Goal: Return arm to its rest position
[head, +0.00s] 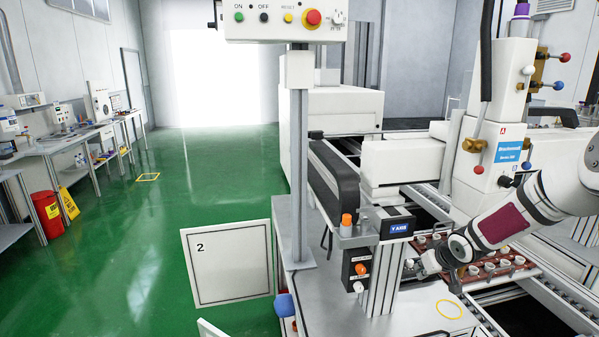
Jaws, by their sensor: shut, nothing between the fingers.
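My arm enters from the right edge of the head view and reaches left and down. My gripper (424,266) is at its end, low in front of the machine, just right of the post with the blue label (399,227). It looks shut, with nothing seen in it. Behind and right of it lies a reddish-brown tray (497,266) with several small white cups, partly hidden by the arm. I cannot tell whether the gripper touches anything.
A control box (286,20) with a red button hangs on a grey post above the machine. A white panel marked 2 (229,264) stands left of the machine. A yellow ring (449,309) marks the bare white tabletop. Open green floor (170,215) lies left.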

